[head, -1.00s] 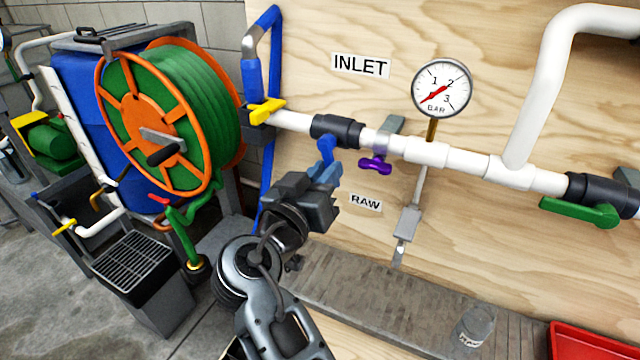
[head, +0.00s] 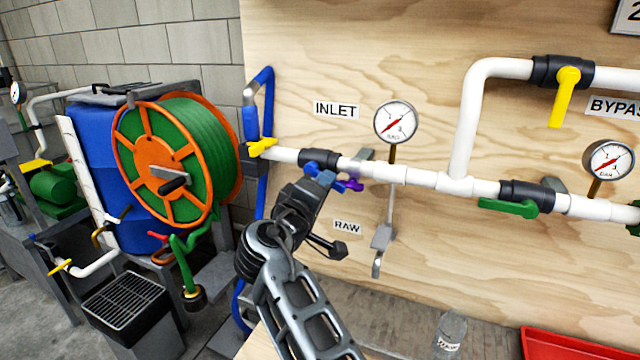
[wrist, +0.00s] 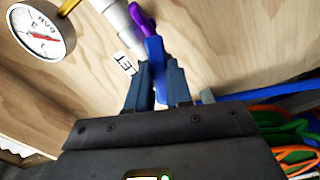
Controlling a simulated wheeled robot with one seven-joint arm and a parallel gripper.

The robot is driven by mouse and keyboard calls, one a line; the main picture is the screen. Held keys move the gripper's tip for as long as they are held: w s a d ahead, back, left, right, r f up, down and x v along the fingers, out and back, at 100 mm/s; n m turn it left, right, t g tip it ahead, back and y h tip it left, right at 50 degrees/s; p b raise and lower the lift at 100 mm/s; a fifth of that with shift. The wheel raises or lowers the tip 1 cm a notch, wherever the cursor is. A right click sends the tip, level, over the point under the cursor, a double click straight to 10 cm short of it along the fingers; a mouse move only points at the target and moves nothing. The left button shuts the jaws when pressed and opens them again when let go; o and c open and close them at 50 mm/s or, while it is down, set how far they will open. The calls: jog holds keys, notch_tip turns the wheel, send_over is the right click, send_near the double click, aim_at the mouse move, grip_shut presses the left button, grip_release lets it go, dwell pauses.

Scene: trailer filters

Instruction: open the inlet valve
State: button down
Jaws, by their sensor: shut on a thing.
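The inlet valve (head: 318,158) is a black body on the white pipe, below and left of the INLET sign (head: 335,109). Its blue lever (head: 312,168) slants down to the right from the body, close under the pipe.
A purple handle (head: 352,185) sits just right of my fingers and also shows in the wrist view (wrist: 142,20). A pressure gauge (head: 396,122) is above the pipe. A yellow handle (head: 262,146) is to the left, a green one (head: 508,206) to the right. A hose reel (head: 165,165) stands at left.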

jog(key=shift+d+r+n+p, duration=0.1)
jog(key=shift+r+n+p, duration=0.3)
jog(key=shift+n+p, duration=0.5)
jog(key=shift+r+n+p, duration=0.35)
jog(key=shift+n+p, duration=0.15)
jog(key=shift+n, duration=0.7)
jog(key=c, duration=1)
grip_release()
jog(key=shift+b+v, duration=0.65)
jog(key=shift+v, duration=3.3)
